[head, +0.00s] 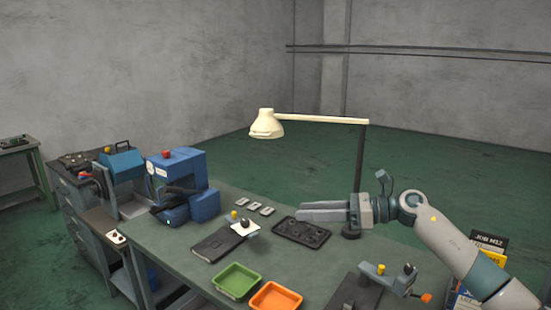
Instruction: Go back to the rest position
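My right gripper (300,210) comes in on its arm from the lower right and points left over the workbench (185,259). Its two grey fingers lie close together in this view, and I cannot tell whether there is a gap between them. I see nothing held in it. It hangs above or just behind the dark tray of small parts (288,232); the exact height is unclear. My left gripper and arm are not in view.
A cream lamp (268,124) arches behind my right gripper. A blue machine (205,204) stands at left. Boxes (489,241) stand by my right arm.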

